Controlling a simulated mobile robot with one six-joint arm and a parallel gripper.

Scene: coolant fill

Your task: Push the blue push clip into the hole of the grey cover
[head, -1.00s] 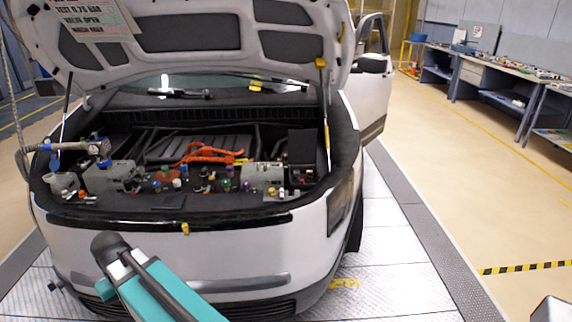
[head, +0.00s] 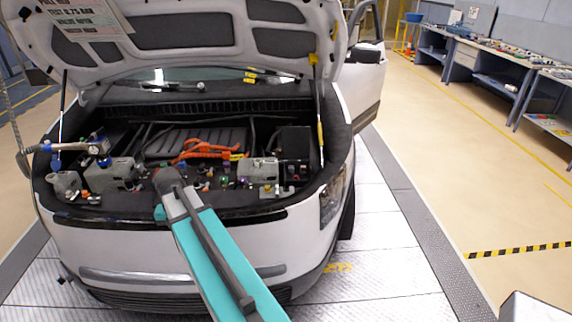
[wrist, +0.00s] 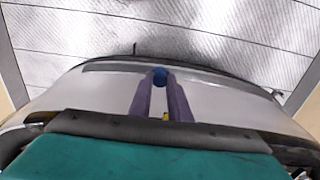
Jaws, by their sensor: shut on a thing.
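My gripper (wrist: 160,84) shows in the wrist view with its two purple-grey fingers closed together at the tips. They are shut on the small blue push clip (wrist: 160,75), which sits between the fingertips above the white front of the car. In the head view my arm reaches over the front edge of the open bay, and the gripper cannot be made out there. Grey housings stand in the bay at the left (head: 110,176) and right (head: 258,170). I cannot tell which part is the grey cover, and its hole is not visible.
The white car (head: 120,240) has its hood (head: 200,45) raised on struts. Orange cables (head: 205,150) and several small coloured caps fill the bay. A hose with a metal nozzle (head: 97,148) is at its left. Workbenches (head: 490,75) stand far right; the floor between is clear.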

